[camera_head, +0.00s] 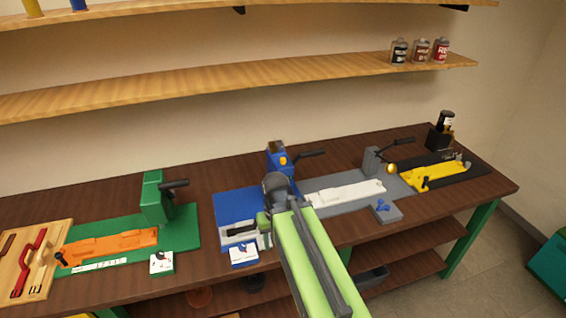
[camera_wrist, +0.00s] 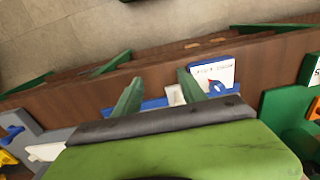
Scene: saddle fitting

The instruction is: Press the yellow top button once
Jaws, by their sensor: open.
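A yellow-orange button (camera_head: 283,160) sits on the blue press (camera_head: 272,150) at the back of the blue station in the head view. The press's lower part is hidden behind my arm. My gripper (camera_head: 264,228) is over the front part of the blue base (camera_head: 228,205), in front of the button and apart from it. In the wrist view my gripper (camera_wrist: 160,92) shows two green fingers spread apart, with nothing held between them. The button does not show in the wrist view.
A white card with a blue piece (camera_head: 243,256) lies at the bench's front edge; it also shows in the wrist view (camera_wrist: 212,75). A green station (camera_head: 185,222) stands left, a grey station (camera_head: 330,205) right. A black lever (camera_head: 308,154) extends right from the blue press.

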